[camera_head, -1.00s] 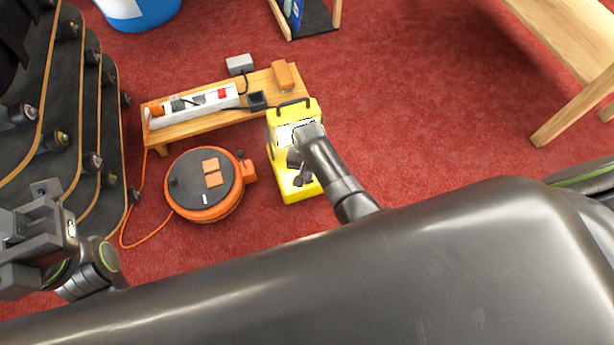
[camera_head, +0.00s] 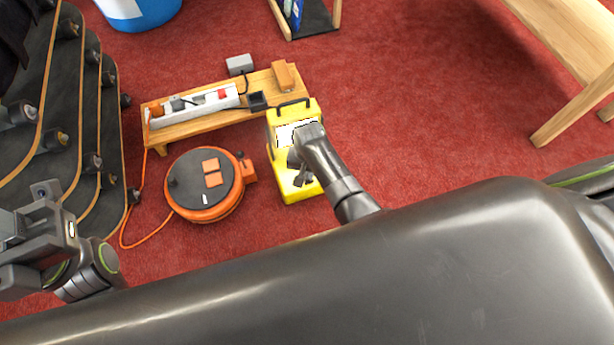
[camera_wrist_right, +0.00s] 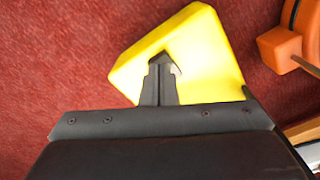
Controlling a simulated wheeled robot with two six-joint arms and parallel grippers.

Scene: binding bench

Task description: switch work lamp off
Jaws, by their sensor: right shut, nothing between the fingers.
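The yellow work lamp (camera_head: 284,170) stands on the red carpet near the middle of the head view, with a dark handle on top and a bright white panel on its upper face. My right arm reaches over it from the lower right and hides part of it. My right gripper (camera_wrist_right: 161,75) is shut and empty; in the right wrist view its fingertips are in front of the lamp's yellow body (camera_wrist_right: 205,55). I cannot tell whether they touch it. The lamp's switch is not clearly visible. My left gripper (camera_head: 28,250) is at the left edge, away from the lamp; its jaw state is unclear.
An orange cable reel (camera_head: 205,212) lies left of the lamp. Behind is a low wooden bench (camera_head: 195,124) with a power strip (camera_head: 195,104). A dark rack (camera_head: 80,120) stands at the left and a wooden frame (camera_head: 565,45) at the upper right. Carpet right of the lamp is clear.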

